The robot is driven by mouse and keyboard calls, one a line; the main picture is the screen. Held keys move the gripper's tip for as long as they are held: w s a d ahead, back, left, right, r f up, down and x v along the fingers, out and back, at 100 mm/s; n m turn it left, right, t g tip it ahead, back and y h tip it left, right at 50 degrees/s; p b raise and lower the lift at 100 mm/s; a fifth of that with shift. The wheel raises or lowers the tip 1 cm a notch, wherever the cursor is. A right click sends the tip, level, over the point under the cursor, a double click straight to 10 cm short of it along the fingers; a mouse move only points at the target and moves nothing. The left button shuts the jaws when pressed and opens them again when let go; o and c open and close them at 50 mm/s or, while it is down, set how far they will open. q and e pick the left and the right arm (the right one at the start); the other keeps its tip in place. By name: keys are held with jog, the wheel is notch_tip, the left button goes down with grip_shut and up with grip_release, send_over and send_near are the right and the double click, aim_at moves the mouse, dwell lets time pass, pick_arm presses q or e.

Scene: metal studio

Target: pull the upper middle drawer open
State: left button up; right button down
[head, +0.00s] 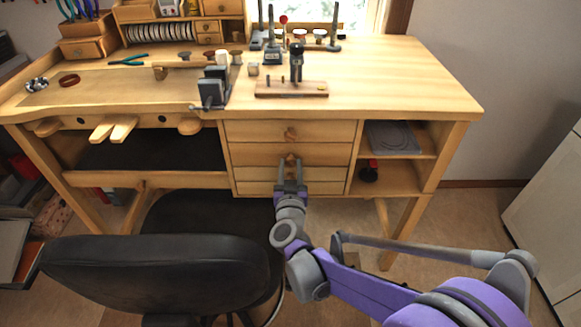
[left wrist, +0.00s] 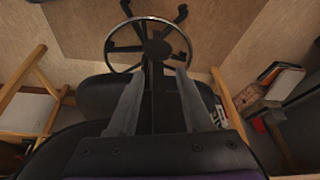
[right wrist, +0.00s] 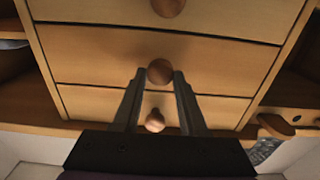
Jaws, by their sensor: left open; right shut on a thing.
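The upper middle drawer (head: 257,154) is the second wooden front from the top in the bench's drawer stack. My right gripper (head: 290,162) reaches its round knob, and the arm comes in from the lower right. The right wrist view looks upside down; there the fingers of my right gripper (right wrist: 160,78) are shut on the knob (right wrist: 160,71) of the middle visible drawer (right wrist: 100,65). I see no clear gap around that drawer front. My left gripper (left wrist: 160,75) is open and empty, with the chair around and beyond it, and is out of the head view.
The top drawer (head: 250,132) sits above and the lower drawers (head: 255,174) below. Open shelves (head: 400,175) are right of the stack. A black chair (head: 155,270) stands at front left; its footring (left wrist: 112,45) shows in the left wrist view. Floor is free at right.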

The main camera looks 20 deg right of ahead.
dwell(0.9)
jog(key=p+v, duration=0.1)
jog(key=v, duration=1.2)
jog(key=shift+c, duration=2.3)
grip_release()
jog(key=shift+w, duration=0.1)
jog(key=shift+r, duration=0.15)
notch_tip(320, 180, up, 10)
jog(key=p, duration=0.4)
jog(key=shift+p, duration=0.35)
